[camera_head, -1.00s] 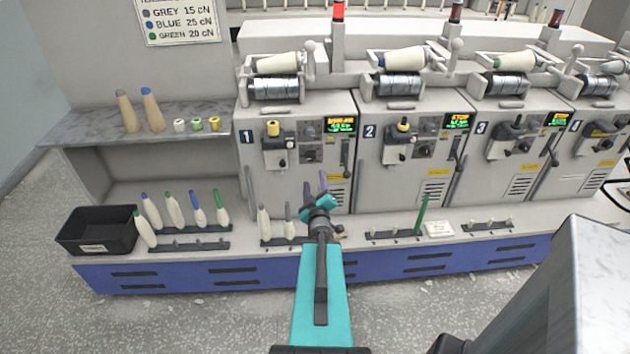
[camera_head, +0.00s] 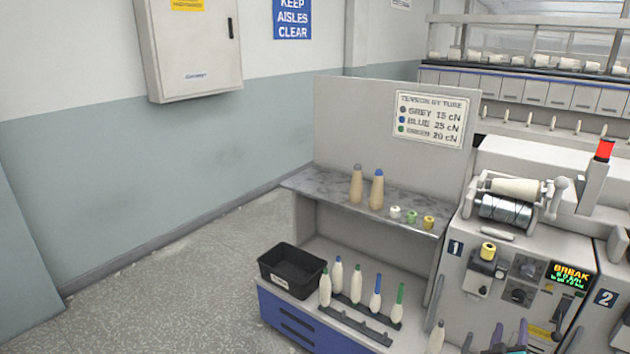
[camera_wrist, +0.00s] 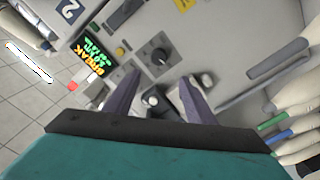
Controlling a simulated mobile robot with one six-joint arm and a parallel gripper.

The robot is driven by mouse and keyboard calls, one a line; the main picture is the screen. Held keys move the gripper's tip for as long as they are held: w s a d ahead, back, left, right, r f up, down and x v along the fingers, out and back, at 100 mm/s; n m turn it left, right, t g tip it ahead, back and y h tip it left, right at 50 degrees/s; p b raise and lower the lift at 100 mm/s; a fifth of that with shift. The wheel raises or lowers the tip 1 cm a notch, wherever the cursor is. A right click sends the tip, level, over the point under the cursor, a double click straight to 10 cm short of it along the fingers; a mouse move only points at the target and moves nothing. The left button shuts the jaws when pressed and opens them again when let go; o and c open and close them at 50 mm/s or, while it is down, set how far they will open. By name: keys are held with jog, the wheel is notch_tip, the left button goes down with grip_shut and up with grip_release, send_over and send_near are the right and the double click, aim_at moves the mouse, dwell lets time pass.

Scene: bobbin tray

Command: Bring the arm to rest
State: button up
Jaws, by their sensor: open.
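My gripper shows in the wrist view (camera_wrist: 158,88) with its two purple fingers apart and nothing held between them. Beyond the fingers is the grey front of a winding unit, with a dark knob (camera_wrist: 160,56) and a lit screen reading BREAK (camera_wrist: 88,58). The rest of my arm is out of that view. I cannot tell the exact gap between the fingertips and the unit.
A black bin (camera_head: 290,270) and a rack of several bobbins (camera_head: 356,315) stand on the lower ledge. Two tan cones and three small spools sit on the marble shelf (camera_head: 325,193). A red lamp (camera_head: 604,150) tops unit 1. The floor (camera_head: 190,290) at left is clear.

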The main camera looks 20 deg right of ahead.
jog(key=w+a+f+n+t+y, duration=0.2)
jog(key=w+a+f+y, duration=0.1)
jog(key=w+a, duration=0.65)
jog(key=w+a+f+n+t+y, duration=0.2)
jog(key=w+a+f+y, duration=0.1)
jog(key=w+a, duration=0.7)
jog(key=w+a+f+n+g+y, duration=0.1)
jog(key=a+f+g+y, duration=0.15)
jog(key=a+f, duration=0.65)
jog(key=w+a+f+n+g+y, duration=0.1)
jog(key=a+f+y, duration=0.35)
jog(key=a, duration=0.95)
jog(key=s+a+f+g+y, duration=0.1)
jog(key=s+a+f+g, duration=0.7)
jog(key=s+a+f, duration=0.6)
jog(key=s+a+m+g, duration=0.1)
jog(key=s+g, duration=0.3)
jog(key=s, duration=0.5)
jog(key=s+a+r+m+g, duration=0.1)
jog(key=s+m+g, duration=0.2)
jog(key=s, duration=0.7)
jog(key=shift+s+a+g+y, duration=0.2)
jog(key=shift+a+g+y, duration=0.1)
jog(key=shift+g, duration=0.55)
